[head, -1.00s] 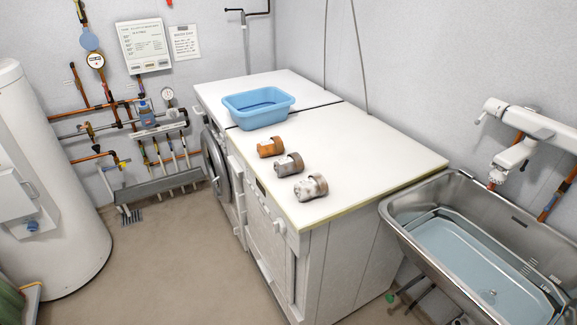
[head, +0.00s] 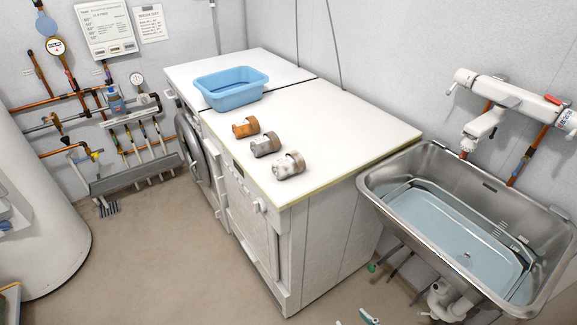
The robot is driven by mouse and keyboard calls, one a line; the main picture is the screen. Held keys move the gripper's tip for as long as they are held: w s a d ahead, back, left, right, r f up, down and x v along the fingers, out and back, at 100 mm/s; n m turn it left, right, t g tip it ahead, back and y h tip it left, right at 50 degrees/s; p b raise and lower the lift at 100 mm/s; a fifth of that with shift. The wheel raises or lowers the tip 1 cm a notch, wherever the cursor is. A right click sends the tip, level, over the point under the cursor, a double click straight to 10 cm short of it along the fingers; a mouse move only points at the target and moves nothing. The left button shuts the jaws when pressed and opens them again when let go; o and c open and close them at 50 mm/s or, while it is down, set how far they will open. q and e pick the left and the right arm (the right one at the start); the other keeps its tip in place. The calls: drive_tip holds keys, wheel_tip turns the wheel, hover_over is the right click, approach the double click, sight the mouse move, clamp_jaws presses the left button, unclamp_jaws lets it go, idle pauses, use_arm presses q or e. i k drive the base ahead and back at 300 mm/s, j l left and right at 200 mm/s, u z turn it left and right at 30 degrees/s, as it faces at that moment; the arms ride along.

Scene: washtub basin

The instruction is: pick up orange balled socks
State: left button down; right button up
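The orange balled socks (head: 246,127) lie on the white countertop near its front left edge. They are a small orange roll with a brown band at the right end. Just in front of them lies a dark grey balled pair (head: 266,144), and nearest the corner a light grey and white pair (head: 289,165). The three sit apart in a slanting row. Neither of my grippers shows in the head view.
A blue plastic tub (head: 231,90) stands on the counter behind the socks. A steel sink (head: 380,180) with a wall tap is at the right. A white tank (head: 35,220) and wall pipes are at the left. The brown floor (head: 170,260) before the counter is clear.

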sight(250, 125)
drive_tip(key=z, duration=0.4)
drive_tip(key=j+z, duration=0.15)
drive_tip(key=z, duration=0.25)
drive_tip(key=i+j+z, duration=0.1)
drive_tip(key=z, duration=0.3)
drive_tip(key=j+z, duration=0.7)
drive_tip(key=k+j+z, duration=0.15)
drive_tip(key=j+z, duration=0.15)
drive_tip(key=j, duration=0.2)
drive_tip(key=k+j+z, duration=0.1)
drive_tip(key=j, duration=0.2)
drive_tip(key=k+j+z, duration=0.1)
drive_tip(key=j, duration=0.2)
drive_tip(key=k+j, duration=0.15)
drive_tip(key=j, duration=0.15)
drive_tip(key=i+z, duration=0.05)
